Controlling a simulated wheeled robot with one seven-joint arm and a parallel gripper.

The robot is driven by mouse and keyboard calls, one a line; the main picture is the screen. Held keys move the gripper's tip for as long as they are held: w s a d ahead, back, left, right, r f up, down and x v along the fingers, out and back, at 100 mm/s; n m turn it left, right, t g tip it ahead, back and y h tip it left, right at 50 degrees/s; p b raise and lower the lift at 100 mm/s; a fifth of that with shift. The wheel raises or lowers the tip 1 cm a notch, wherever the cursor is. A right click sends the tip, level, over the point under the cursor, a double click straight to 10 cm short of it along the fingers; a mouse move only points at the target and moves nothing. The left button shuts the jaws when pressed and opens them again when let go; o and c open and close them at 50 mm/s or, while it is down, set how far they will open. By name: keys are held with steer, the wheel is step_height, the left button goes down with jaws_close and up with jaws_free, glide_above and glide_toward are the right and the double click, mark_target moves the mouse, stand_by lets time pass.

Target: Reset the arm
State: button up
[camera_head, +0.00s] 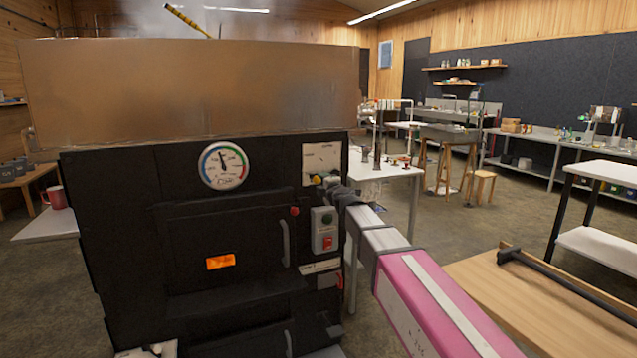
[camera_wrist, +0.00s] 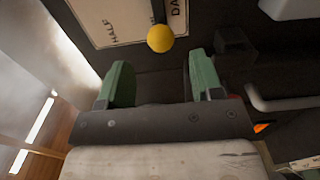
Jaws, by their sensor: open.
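My arm reaches from the lower right of the head view to the right side of the black evaporator's front (camera_head: 130,200). My gripper (camera_head: 328,181) is there, just below a white dial plate (camera_head: 321,158) with a yellow knob (camera_head: 316,179). In the wrist view, the two green fingers of my gripper (camera_wrist: 160,82) stand apart with nothing between them. The yellow knob (camera_wrist: 160,38) lies beyond the fingertips, in front of the lettered plate (camera_wrist: 110,20). I see no contact between the fingers and the knob.
A control box (camera_head: 324,230) with green and red buttons sits just below my gripper. Door handles (camera_head: 285,243) stick out from the front. A wooden table (camera_head: 500,290) with a black-headed tool stands at the lower right. Open floor lies beyond it.

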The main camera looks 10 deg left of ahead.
steer(key=v, duration=0.2)
steer(key=shift+s+d, duration=0.2)
steer(key=shift+s, duration=0.1)
steer(key=s+d+f+m+g+h, duration=0.1)
steer(key=s+d+f+m+g, duration=0.1)
steer(key=d+f+m, duration=0.4)
steer(key=s+d+f+m+g+h, duration=0.1)
steer(key=s+d+f+g+h, duration=0.15)
steer(key=d+f, duration=0.6)
steer(key=s+d+f+m+g+h, duration=0.1)
steer(key=s+d+f+m+g, duration=0.3)
steer(key=f, duration=0.6)
steer(key=s+d+f+m+g+h, duration=0.3)
steer(key=s+d+f+m, duration=0.4)
steer(key=d, duration=0.4)
steer(key=s+d+f+m+g+h, duration=0.3)
steer(key=s+d+f+m, duration=0.4)
steer(key=d, duration=0.5)
steer(key=shift+s, duration=1)
steer(key=shift+f, duration=0.1)
